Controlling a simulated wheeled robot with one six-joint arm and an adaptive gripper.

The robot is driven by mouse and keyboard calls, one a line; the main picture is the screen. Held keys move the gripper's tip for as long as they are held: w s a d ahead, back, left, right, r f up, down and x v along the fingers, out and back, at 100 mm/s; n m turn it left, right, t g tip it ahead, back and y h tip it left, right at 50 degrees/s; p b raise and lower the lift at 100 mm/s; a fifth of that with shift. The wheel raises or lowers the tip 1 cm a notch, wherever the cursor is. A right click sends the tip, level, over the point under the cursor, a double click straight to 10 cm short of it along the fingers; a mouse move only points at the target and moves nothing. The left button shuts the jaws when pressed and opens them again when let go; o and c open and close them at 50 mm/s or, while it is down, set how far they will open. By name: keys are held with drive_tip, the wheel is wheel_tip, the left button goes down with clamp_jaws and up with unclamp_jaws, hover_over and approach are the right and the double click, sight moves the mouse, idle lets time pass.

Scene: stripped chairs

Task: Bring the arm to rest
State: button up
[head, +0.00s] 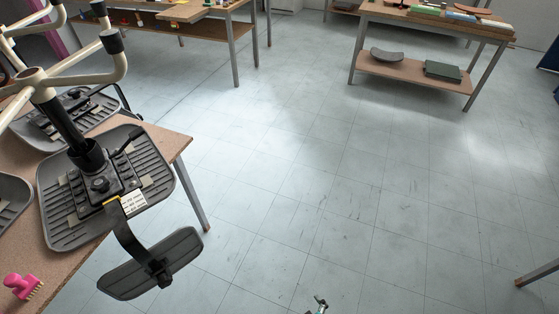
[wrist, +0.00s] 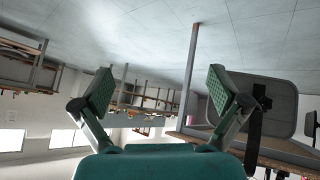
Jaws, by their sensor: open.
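My gripper (wrist: 160,88) shows in the wrist view with its two green-padded fingers spread wide apart. Nothing is between the fingers. In the head view only a small piece (head: 318,304), which looks like part of my arm or gripper, shows at the bottom edge over the floor. The rest of the arm is out of the picture there. The wrist view is upside down, with floor at the top and bright windows at the bottom.
A bench (head: 183,147) at left holds upturned stripped chairs (head: 62,215) and a pink brush (head: 22,287). A backrest (head: 150,265) overhangs its edge. A shelved table (head: 400,72) stands at back right, another bench (head: 160,12) at back left. The middle floor is clear.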

drive_tip(key=s+d+r+m+t+h, duration=0.1)
drive_tip(key=s+d+r+m+t, duration=0.2)
drive_tip(key=s+r, duration=0.7)
drive_tip(key=s+d+r+m+t+h, duration=0.1)
drive_tip(key=s+d+r+m+t, duration=0.2)
drive_tip(key=s+d+r, duration=0.5)
drive_tip(key=s+r+m, duration=0.1)
drive_tip(key=s+r, duration=0.2)
drive_tip(key=r, duration=0.8)
drive_tip(key=shift+s+t+h, duration=0.25)
drive_tip(key=shift+t+h, duration=0.15)
drive_tip(key=shift+r, duration=0.1)
